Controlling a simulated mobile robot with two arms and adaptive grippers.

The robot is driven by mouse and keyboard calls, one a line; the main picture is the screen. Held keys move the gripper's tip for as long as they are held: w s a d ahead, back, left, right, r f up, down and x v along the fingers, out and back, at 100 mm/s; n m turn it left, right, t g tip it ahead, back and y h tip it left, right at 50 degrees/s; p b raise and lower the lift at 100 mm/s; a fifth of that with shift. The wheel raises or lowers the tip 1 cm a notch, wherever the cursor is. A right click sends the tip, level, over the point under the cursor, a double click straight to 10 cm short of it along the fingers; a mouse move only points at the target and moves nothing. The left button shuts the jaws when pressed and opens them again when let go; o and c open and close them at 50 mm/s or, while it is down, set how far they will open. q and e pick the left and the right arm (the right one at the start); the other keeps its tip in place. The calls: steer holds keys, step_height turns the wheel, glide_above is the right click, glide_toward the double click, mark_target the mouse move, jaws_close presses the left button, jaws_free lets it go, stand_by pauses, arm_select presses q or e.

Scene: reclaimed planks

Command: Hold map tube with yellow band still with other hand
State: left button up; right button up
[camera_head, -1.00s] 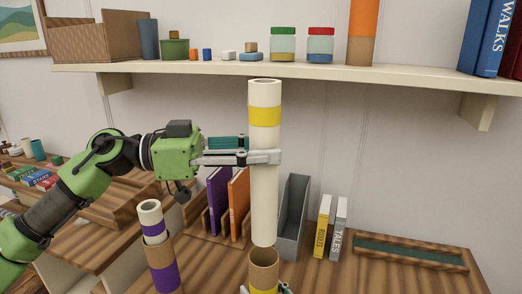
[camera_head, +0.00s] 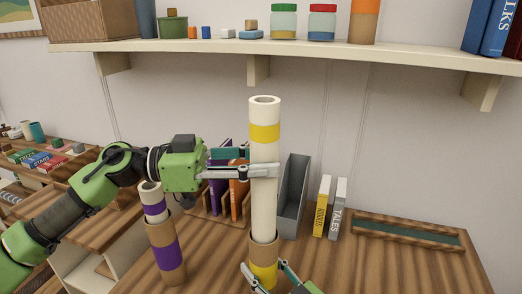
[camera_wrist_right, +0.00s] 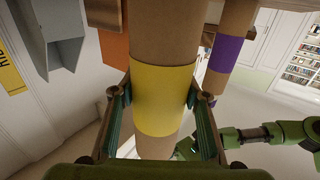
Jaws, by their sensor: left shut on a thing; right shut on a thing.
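A brown cardboard map tube with a yellow band (camera_head: 264,250) stands upright on the wooden table; in the right wrist view its yellow band (camera_wrist_right: 163,98) fills the middle. My right gripper (camera_wrist_right: 160,94) is shut around it at the band, one finger on each side. My left gripper (camera_head: 262,171) is shut on a white rolled tube with a yellow band (camera_head: 264,208), gripping it about mid-height. The white roll is upright directly above the brown tube. Its lower end is at the brown tube's mouth and appears just inside the rim.
A brown tube with a purple band (camera_head: 166,258) holding a white roll (camera_head: 153,203) stands left. Behind are a grey file holder (camera_head: 292,198), yellow book (camera_head: 321,207), grey book (camera_head: 337,208) and wooden rack with folders (camera_head: 238,195). A tray (camera_head: 408,238) lies right. A wall shelf (camera_head: 330,48) hangs above.

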mark_target(261, 213)
arm_select(q)
steer(key=shift+f, duration=6.2)
steer(key=o, duration=1.2)
step_height(261, 213, up, 10)
